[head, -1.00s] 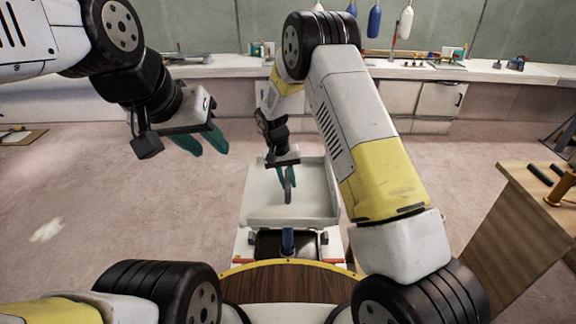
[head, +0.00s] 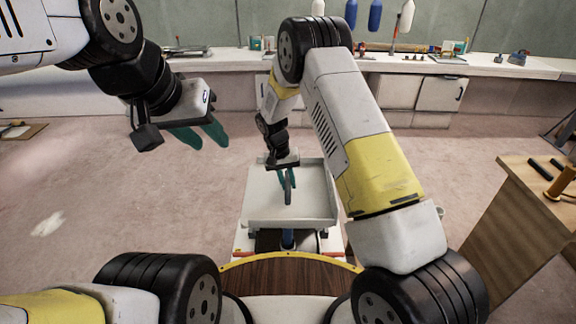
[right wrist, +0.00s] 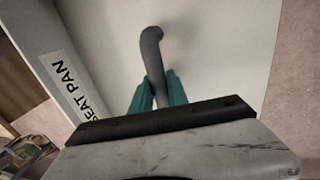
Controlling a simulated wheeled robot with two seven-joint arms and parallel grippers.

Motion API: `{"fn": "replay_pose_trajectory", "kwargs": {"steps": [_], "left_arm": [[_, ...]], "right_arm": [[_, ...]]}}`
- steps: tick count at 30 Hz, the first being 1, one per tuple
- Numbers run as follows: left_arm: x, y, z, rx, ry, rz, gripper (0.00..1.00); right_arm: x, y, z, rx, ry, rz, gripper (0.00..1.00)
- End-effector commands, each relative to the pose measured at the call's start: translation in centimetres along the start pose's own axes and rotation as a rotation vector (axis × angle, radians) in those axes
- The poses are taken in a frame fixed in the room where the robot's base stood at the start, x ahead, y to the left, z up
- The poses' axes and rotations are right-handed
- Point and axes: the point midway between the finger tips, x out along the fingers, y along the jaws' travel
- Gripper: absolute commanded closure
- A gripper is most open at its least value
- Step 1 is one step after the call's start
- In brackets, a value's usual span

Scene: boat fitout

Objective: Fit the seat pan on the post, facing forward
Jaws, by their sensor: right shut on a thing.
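The seat pan (head: 262,212) is a pale, shallow, tray-like piece with raised edges, in front of me in the head view. In the right wrist view its label reads "SEAT PAN" (right wrist: 68,85). My right gripper (head: 286,180) is above it, its teal fingers shut on the pan's grey upright handle (right wrist: 151,48). My left gripper (head: 198,135) is open and empty at the upper left.
A wooden deck (head: 290,275) with a yellow edge lies closest to me. A wooden table (head: 510,240) with dark bars stands at the right. A long workbench (head: 440,68) with tools runs along the back wall. The floor at the left is clear.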

Motion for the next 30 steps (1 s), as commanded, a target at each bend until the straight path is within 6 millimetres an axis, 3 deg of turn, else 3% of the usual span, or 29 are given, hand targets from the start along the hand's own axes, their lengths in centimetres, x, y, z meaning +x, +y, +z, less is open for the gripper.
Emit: {"fn": "replay_pose_trajectory", "kwargs": {"steps": [30], "left_arm": [[0.0, 0.0, 0.0, 0.0, 0.0, 0.0, 0.64]], "right_arm": [[1.9, -0.4, -0.1, 0.0, 0.003, -0.001, 1.0]]}}
